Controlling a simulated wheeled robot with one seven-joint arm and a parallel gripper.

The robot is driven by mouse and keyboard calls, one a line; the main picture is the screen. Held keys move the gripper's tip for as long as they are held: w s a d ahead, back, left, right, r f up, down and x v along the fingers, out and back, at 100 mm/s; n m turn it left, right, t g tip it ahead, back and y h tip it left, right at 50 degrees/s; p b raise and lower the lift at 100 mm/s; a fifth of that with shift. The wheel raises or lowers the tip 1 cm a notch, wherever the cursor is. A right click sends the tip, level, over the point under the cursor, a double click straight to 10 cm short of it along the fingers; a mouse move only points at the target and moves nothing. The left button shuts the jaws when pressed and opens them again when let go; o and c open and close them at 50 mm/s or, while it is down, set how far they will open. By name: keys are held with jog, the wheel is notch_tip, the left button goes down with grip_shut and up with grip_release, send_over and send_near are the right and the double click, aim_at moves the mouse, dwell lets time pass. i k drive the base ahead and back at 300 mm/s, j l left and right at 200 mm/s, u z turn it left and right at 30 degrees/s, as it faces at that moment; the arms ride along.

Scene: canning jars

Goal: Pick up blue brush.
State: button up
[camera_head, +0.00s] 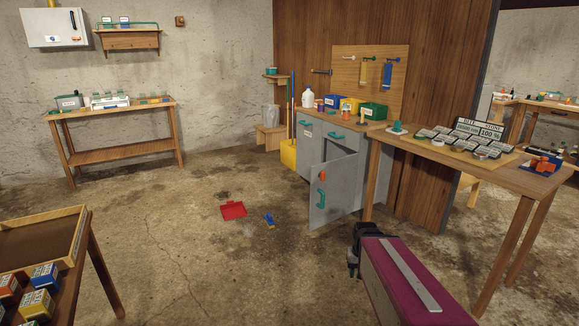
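A small blue brush (269,219) lies on the concrete floor near the middle of the view. A red dustpan (233,210) lies flat on the floor just left of it, apart from it. What looks like my gripper (353,258) is a dark shape at the lower right of centre, to the right of the brush and well apart from it. Its fingers are too small and dark to tell open from shut. Nothing is seen held in it.
A grey cabinet's door (334,190) stands open right of the brush. A wooden table (476,170) stands at right, another table (100,270) at lower left. A dark debris patch (223,195) lies behind the dustpan. The floor in front of the brush is clear.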

aim_at(269, 221)
jog(key=i+j+u, duration=0.2)
jog(key=i+u, duration=0.3)
jog(key=i, duration=0.15)
jog(key=i+u, duration=0.5)
jog(key=i, duration=0.15)
jog(key=i+j+z, duration=0.35)
jog(key=i, duration=0.3)
jog(key=i+j+z, duration=0.35)
jog(key=i, duration=0.25)
jog(key=i+j+z, duration=0.4)
jog(key=i+j, duration=0.15)
